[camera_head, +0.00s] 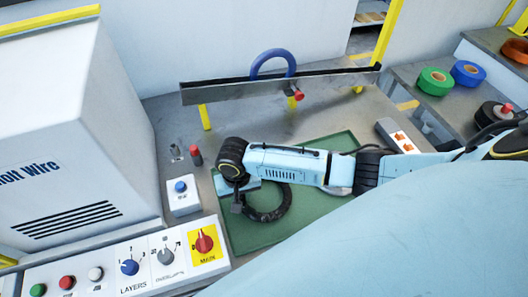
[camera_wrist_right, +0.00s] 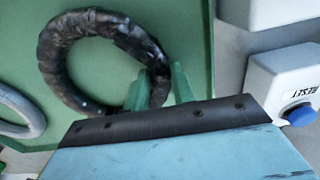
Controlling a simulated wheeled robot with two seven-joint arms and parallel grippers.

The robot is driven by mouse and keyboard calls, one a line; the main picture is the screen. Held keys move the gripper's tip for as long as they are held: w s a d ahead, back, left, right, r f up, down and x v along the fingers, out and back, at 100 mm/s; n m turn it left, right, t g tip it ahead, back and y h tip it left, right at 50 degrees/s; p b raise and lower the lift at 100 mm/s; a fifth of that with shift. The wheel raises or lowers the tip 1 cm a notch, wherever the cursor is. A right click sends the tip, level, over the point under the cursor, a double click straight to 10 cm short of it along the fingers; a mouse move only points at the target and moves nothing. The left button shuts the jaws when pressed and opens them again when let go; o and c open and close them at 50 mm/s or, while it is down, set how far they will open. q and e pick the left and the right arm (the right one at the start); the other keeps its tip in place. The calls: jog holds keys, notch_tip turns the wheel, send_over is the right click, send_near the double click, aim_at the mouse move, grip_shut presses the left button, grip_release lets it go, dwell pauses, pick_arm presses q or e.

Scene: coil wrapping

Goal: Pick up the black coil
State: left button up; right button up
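The black coil (camera_head: 270,214) is a dark, wrapped ring over the green tray (camera_head: 240,242). It also shows in the right wrist view (camera_wrist_right: 62,72), beside the fingers. My right gripper (camera_head: 239,204) is at the coil's left side in the head view. In the right wrist view, its two green-tinted fingers (camera_wrist_right: 160,85) stand on either side of the ring's band, with no clear gap between. I cannot tell whether the coil is lifted off the tray. My left gripper is not in view.
A grey ring (camera_wrist_right: 20,112) lies in the tray beside the black coil. A button box (camera_head: 184,197) and the control panel (camera_head: 130,268) are at left. Green, blue and orange rolls (camera_head: 434,81) sit at right.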

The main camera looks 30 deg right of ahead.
grip_shut()
